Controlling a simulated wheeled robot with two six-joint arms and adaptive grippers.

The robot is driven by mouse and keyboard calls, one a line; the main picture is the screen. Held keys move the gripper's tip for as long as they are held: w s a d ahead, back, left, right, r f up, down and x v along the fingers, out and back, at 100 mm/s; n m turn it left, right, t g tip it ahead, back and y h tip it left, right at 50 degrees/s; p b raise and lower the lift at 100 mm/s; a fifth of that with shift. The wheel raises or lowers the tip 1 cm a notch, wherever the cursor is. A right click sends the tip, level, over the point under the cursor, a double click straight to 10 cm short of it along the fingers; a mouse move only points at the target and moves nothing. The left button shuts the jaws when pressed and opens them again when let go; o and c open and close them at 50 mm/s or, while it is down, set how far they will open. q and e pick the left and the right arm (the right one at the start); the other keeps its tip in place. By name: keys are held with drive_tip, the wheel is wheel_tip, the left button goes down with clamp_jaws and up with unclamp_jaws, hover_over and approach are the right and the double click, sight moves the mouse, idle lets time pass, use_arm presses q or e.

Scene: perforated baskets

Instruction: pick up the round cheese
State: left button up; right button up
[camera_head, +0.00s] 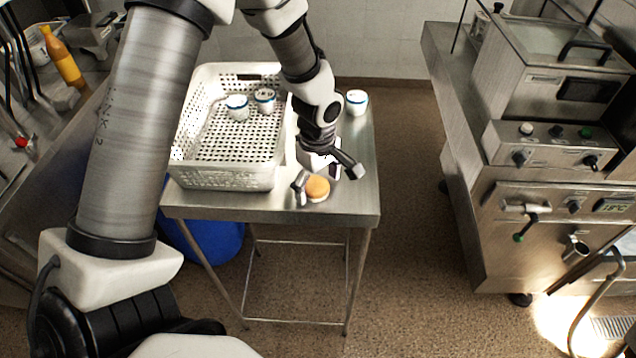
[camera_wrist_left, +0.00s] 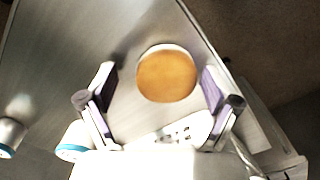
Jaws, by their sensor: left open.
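The round cheese (camera_head: 317,188) is an orange-topped disc with a pale edge. It lies on the steel table (camera_head: 345,205) near its front edge, to the right of the basket. In the left wrist view the cheese (camera_wrist_left: 167,75) shows between and ahead of the two fingers. My left gripper (camera_head: 328,180) is open with a finger on either side of the cheese. In the left wrist view the gripper (camera_wrist_left: 164,92) has clear gaps between both fingers and the cheese. My right gripper is not in view.
A white perforated basket (camera_head: 225,178) stands on the table's left part, holding two white cups with blue rims (camera_head: 237,107). Another such cup (camera_head: 357,102) stands at the table's back right. Steel kitchen equipment (camera_head: 540,150) stands to the right across a floor gap.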

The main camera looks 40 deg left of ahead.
use_arm(q)
drive_tip(key=shift+s+a+r, duration=0.1)
drive_tip(key=shift+s+r, duration=0.1)
drive_tip(key=shift+s, duration=0.15)
drive_tip(key=c, duration=0.4)
drive_tip(key=shift+s+r, duration=0.15)
drive_tip(key=shift+s, duration=0.05)
drive_tip(key=c, duration=0.6)
drive_tip(key=shift+c, duration=1.3)
drive_tip(key=shift+w, duration=0.2)
drive_tip(key=shift+c, duration=0.6)
